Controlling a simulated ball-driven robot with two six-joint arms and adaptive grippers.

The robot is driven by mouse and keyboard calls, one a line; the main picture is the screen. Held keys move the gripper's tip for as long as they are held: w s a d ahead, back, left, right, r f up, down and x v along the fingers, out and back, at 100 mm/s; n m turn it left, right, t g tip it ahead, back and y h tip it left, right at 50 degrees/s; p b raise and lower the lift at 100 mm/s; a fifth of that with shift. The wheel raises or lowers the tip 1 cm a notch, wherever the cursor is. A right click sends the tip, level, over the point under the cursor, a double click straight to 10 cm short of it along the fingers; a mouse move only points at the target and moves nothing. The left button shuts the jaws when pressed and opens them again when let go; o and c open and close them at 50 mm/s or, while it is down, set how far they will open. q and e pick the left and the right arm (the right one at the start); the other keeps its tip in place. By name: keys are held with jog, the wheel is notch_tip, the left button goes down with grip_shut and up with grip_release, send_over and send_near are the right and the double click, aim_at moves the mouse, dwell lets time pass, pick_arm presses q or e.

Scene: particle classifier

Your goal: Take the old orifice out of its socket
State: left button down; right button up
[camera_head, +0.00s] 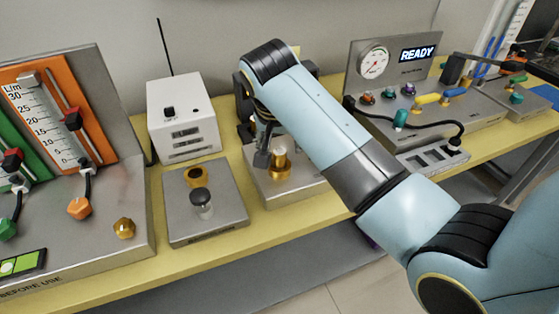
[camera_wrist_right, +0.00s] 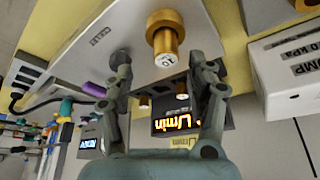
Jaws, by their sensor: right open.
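A brass orifice (camera_head: 280,167) with a pale top stands upright in a grey metal block (camera_head: 290,190) at the middle of the bench. In the right wrist view the orifice (camera_wrist_right: 165,35) is a gold cylinder with a dark mark on its end face. My right gripper (camera_head: 265,148) is just left of and behind the orifice in the head view, partly hidden by my arm. In the wrist view its two fingers (camera_wrist_right: 166,72) are spread apart, with the orifice just beyond the gap between them. Nothing is held. My left gripper is not in view.
A grey block (camera_head: 238,223) with a brass ring (camera_head: 198,177) and a black-capped post (camera_head: 202,202) sits to the left. A white box (camera_head: 183,115) stands behind it. A flowmeter panel (camera_head: 75,120) is at far left. A gauge panel (camera_head: 425,65) reading READY is at right.

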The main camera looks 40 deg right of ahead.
aim_at(279, 152)
jog(key=x, duration=0.5)
jog(key=shift+w+a+f, duration=0.25)
jog(key=shift+w, duration=0.05)
grip_shut()
